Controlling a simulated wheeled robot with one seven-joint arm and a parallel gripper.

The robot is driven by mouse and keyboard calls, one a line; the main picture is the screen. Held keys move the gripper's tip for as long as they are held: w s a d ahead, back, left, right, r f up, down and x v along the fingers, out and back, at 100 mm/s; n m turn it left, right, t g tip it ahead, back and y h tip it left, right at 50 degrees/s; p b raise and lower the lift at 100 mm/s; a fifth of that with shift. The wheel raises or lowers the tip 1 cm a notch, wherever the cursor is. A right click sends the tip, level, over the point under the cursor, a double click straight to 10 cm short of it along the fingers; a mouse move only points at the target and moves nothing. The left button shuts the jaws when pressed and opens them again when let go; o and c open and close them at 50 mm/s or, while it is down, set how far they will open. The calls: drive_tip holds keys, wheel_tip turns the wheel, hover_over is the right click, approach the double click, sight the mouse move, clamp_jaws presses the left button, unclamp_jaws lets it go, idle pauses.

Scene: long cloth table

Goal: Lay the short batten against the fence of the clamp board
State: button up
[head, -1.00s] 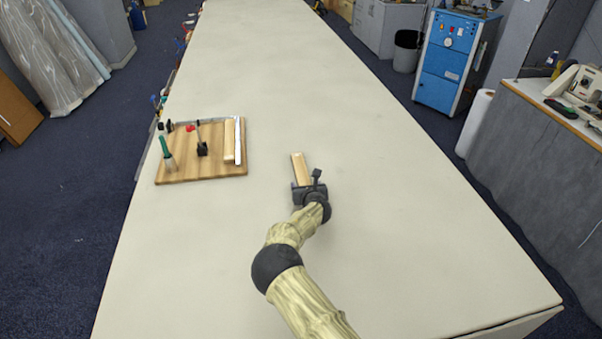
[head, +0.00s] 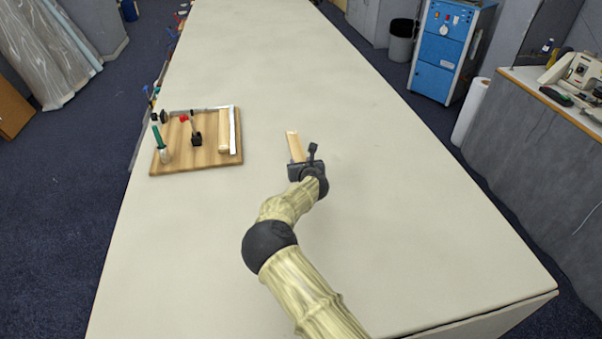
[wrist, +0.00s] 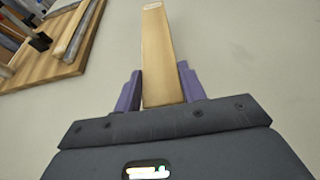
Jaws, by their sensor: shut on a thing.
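The short wooden batten (head: 295,146) is held in my gripper (head: 299,163), right of the clamp board. In the wrist view the batten (wrist: 155,50) sits between the two purple fingers (wrist: 160,90) and points away from the palm. My gripper is shut on it; whether the batten touches the table I cannot tell. The clamp board (head: 200,158) is a striped wooden board at the left. A pale metal fence (head: 233,130) runs along its right side and back edge. Another wooden strip (head: 223,130) lies on the board along the inside of the right fence.
On the board stand a green-handled tool (head: 160,140), a black clamp with a red tip (head: 195,130) and a black knob at the back left. Bare tablecloth (head: 265,110) lies between board and batten. The table's left edge is close beyond the board.

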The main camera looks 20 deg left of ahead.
wheel_tip(320, 180, up, 5)
drive_tip(key=shift+f+b, duration=0.1)
drive_tip(key=shift+b, duration=0.2)
idle(0.5)
wheel_tip(320, 180, up, 10)
drive_tip(key=p, duration=1)
